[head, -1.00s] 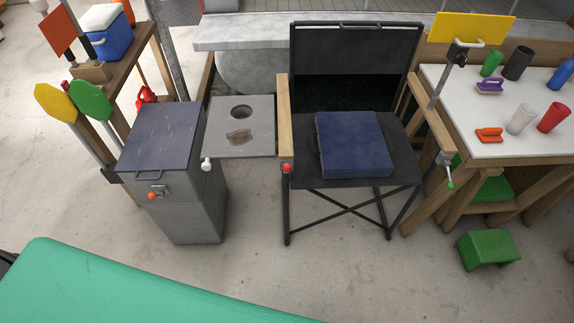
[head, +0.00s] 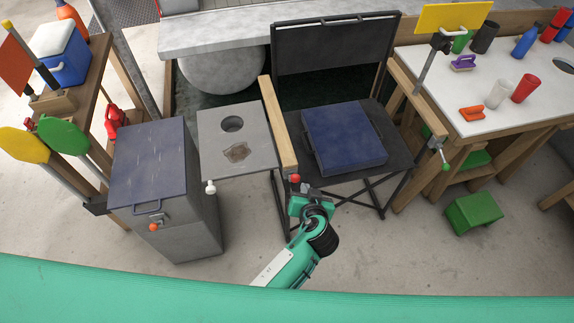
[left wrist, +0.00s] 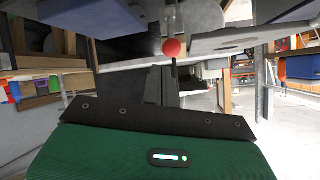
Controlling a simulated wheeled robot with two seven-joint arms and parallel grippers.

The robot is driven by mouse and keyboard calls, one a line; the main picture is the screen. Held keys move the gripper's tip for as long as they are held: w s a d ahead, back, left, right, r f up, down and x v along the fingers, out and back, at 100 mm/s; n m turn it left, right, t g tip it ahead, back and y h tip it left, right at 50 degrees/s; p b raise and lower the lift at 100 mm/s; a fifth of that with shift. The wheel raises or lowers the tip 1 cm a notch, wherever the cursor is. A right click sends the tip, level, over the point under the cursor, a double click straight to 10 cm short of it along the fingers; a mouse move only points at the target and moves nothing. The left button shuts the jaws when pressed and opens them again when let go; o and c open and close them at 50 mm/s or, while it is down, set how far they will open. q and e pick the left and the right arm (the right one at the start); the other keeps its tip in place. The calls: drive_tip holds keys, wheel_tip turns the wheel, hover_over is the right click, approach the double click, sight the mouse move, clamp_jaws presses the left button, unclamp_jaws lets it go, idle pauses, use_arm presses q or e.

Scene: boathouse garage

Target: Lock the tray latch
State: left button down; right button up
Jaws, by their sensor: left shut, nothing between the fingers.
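A grey side tray (head: 237,150) with a round hole and a brown patch adjoins the chair's left wooden armrest (head: 278,125). A red ball knob (head: 294,179) sits at the front end of that armrest. A white knob (head: 210,187) sits at the tray's front left corner. I cannot tell which knob is the tray latch. My left gripper (head: 300,198) is shut and empty just below the red knob, partly hidden by its own wrist. In the left wrist view the red ball (left wrist: 173,47) is ahead on a dark stem; contact is unclear. My right gripper is out of view.
A grey cabinet (head: 190,225) with an orange knob stands left of the tray. The chair (head: 335,45) holds a blue cushion (head: 343,137). A white-topped table (head: 440,80) with cups stands right. A green step stool (head: 473,214) is on the floor.

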sight(298, 176)
use_arm(q)
drive_tip(key=shift+n+t, duration=0.5)
drive_tip(key=r, duration=0.5)
drive_tip(key=shift+w+a, duration=0.1)
drive_tip(key=shift+w, duration=0.25)
drive_tip(key=w+f+p, duration=0.1)
drive_tip(key=w+f, duration=0.1)
drive_tip(key=w+a+f+p, duration=0.1)
drive_tip(key=w+f+p, duration=0.1)
drive_tip(key=w+a+f+p, duration=0.1)
drive_tip(key=w+f, duration=0.1)
drive_tip(key=shift+w+a+f, duration=0.1)
drive_tip(key=shift+w+f, duration=0.05)
drive_tip(key=shift+w, duration=0.15)
drive_tip(key=shift+s+f+p, duration=0.25)
drive_tip(key=shift+s+p, duration=0.05)
drive_tip(key=shift+p, duration=0.05)
drive_tip(key=shift+f, duration=0.1)
